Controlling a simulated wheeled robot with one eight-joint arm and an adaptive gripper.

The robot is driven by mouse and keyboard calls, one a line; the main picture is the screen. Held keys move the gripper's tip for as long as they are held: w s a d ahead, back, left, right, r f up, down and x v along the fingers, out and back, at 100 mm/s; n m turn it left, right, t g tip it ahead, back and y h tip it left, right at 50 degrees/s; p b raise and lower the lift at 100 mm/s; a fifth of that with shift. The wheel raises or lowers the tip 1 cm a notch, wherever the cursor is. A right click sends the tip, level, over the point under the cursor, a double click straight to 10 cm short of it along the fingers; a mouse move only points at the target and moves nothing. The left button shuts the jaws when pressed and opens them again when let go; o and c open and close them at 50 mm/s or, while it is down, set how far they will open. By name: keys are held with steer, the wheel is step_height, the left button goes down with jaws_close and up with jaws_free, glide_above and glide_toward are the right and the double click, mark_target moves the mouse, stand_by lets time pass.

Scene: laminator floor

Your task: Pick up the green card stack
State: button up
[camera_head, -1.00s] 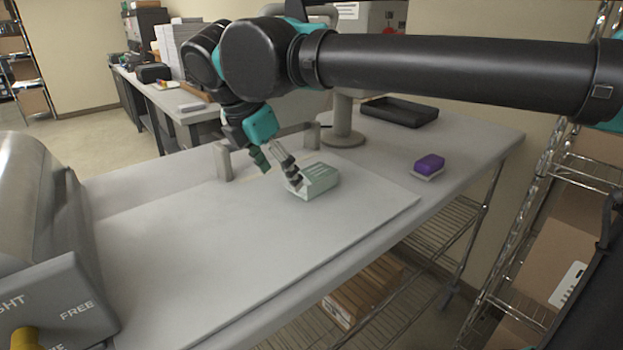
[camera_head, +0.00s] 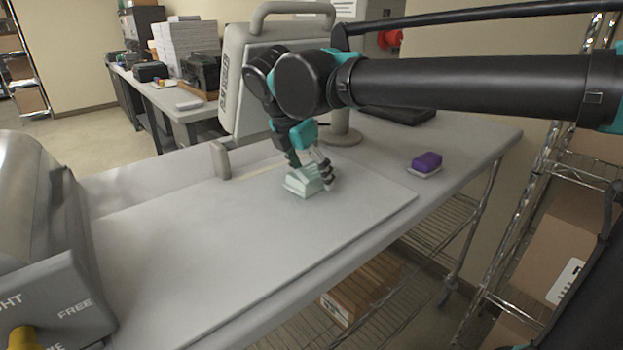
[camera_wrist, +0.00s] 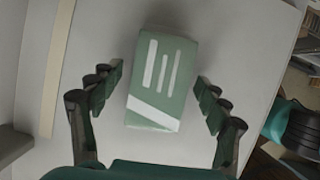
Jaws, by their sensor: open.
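The green card stack (camera_wrist: 162,80) is a pale green block with white stripes. It lies flat on the light work surface; in the head view it shows partly (camera_head: 299,184), with my gripper in front of part of it. My gripper (camera_wrist: 160,97) is open, with one finger on each side of the stack in the wrist view and a gap on both sides. In the head view my gripper (camera_head: 311,178) is low over the stack. Whether the fingertips are down at the stack's height is hard to tell.
A purple block (camera_head: 427,161) sits on a small pale base to the right. A grey upright post (camera_head: 220,161) stands left of the stack, and a large grey machine (camera_head: 268,80) stands behind. A roller machine (camera_head: 38,230) is at the left. The board's front is clear.

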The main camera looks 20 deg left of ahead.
steer(key=shift+f, duration=0.35)
stand_by(0.6)
steer(key=shift+c, duration=0.3)
steer(key=c, duration=1.3)
